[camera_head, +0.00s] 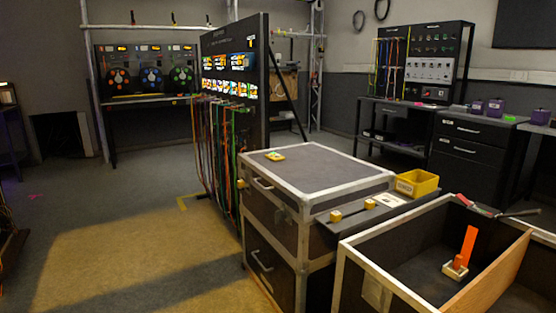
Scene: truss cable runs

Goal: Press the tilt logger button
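No thing in view can be surely told as the tilt logger, and no button on it can be made out. A small yellow device (275,156) lies on top of the dark flight case (325,170) with metal edges. A small pale block (455,269) with an upright orange strip (467,246) sits inside the open case at the lower right. Neither of my grippers is in view.
A yellow bin (416,183) and two yellow blocks (336,216) are on the flight case's right side. A cable rack (235,75) stands behind. Floor (130,245) at left is clear.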

